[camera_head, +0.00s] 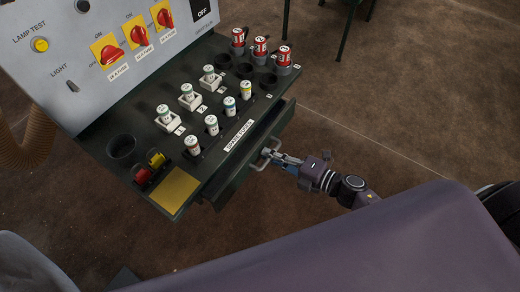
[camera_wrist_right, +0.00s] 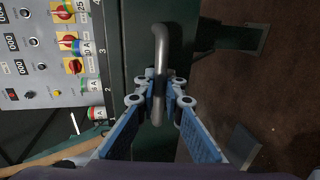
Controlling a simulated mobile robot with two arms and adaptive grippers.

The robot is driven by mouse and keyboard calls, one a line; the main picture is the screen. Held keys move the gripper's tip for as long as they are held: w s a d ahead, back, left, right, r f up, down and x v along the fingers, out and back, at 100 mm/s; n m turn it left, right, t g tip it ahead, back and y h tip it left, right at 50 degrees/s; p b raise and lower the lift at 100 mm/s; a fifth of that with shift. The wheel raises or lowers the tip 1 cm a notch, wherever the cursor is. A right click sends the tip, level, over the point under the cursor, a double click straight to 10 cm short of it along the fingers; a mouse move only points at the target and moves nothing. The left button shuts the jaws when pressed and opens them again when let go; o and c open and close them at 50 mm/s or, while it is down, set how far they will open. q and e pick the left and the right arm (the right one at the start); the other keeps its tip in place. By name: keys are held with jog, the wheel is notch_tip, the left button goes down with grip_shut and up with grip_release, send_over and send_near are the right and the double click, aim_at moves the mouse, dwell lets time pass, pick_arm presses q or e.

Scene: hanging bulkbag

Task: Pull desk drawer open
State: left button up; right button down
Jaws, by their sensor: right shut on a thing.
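The desk drawer (camera_head: 236,172) is a dark green front under the desk top, below a "SPARE FUSES" label. In the head view its front stands a little out from the desk edge. Its metal handle (camera_head: 267,154) is a grey bar, and it shows upright in the right wrist view (camera_wrist_right: 163,50). My right gripper (camera_head: 277,157) is shut on the handle; in the wrist view its blue fingers (camera_wrist_right: 160,95) close around the lower part of the bar. My left gripper is not in view.
The desk top holds several fuses (camera_head: 212,124), red cans (camera_head: 284,56) in holders, and a yellow pad (camera_head: 175,190). A control panel (camera_head: 100,50) with red switches rises behind. Brown floor (camera_head: 400,110) lies open to the right.

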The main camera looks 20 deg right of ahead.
jog(key=f+v, duration=0.3)
jog(key=v, duration=1.4)
jog(key=shift+s+d, duration=0.3)
jog(key=shift+s, duration=0.1)
jog(key=shift+f, duration=0.1)
jog(key=c, duration=2.3)
grip_release()
jog(key=v, duration=1.2)
